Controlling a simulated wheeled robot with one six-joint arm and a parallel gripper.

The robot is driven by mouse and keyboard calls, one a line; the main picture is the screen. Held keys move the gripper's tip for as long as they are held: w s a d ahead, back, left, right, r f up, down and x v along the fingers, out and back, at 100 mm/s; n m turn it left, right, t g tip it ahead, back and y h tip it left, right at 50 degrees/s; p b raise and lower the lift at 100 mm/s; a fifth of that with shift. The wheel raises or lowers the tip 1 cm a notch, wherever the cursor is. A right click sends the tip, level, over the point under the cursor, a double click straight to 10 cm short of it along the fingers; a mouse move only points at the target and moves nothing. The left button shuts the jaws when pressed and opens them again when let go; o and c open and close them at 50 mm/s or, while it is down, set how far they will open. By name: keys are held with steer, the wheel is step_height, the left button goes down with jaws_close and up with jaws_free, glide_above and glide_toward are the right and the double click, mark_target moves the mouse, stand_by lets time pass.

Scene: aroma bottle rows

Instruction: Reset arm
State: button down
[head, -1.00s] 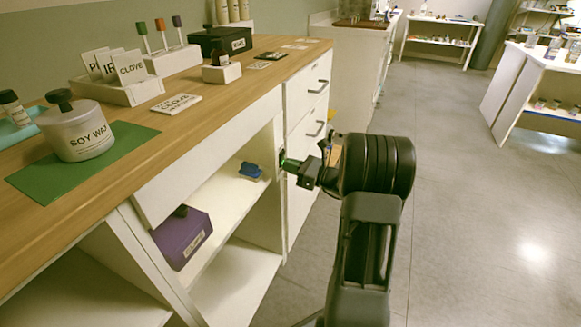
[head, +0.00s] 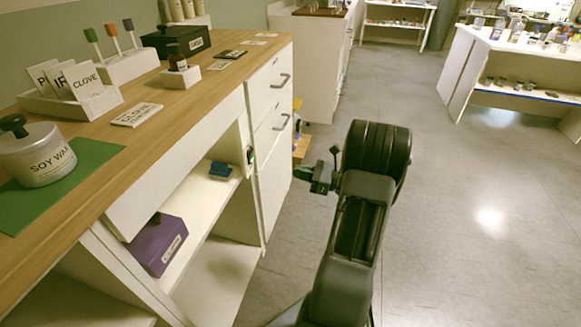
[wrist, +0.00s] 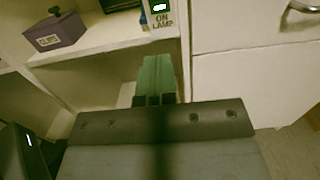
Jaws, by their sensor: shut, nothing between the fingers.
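My gripper (wrist: 160,80) is shut and empty. In the wrist view its two green fingers lie together, pointing toward the white cabinet's divider. In the head view my gripper (head: 305,172) is off to the right of the cabinet, over the grey floor, apart from the cabinet front. The fingers look small and partly dark there.
The white cabinet (head: 262,215) stands at left with open shelves and drawers. A purple clips box (head: 160,245) and a blue item (head: 221,169) sit on its shelf. A lamp switch (wrist: 160,12) is on the divider. The grey floor (head: 450,230) at right is clear.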

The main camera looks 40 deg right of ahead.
steer(key=shift+s+d, duration=0.25)
stand_by(0.5)
steer(key=s+a+r+n+g+h+p, duration=0.1)
steer(key=s+a+r+n+g+p, duration=0.1)
steer(key=a+r+n+g+p, duration=0.65)
steer(key=s+a+r+n+g+h+p, duration=0.1)
steer(key=s+a+r+n+g+p, duration=0.3)
steer(key=a+r+p, duration=0.6)
steer(key=s+a+r+n+h+p, duration=0.2)
steer(key=r+n+h+p, duration=0.3)
steer(key=r+n, duration=0.3)
steer(key=s+a+r+n+t+h+p, duration=0.1)
steer(key=s+a+r+n+h+p, duration=0.1)
steer(key=s+r+n+h+p, duration=0.2)
step_height(320, 180, up, 5)
steer(key=n+h+p, duration=0.1)
steer(key=n+p, duration=0.2)
steer(key=n, duration=0.1)
steer(key=shift+a, duration=0.15)
steer(key=shift+a, duration=0.1)
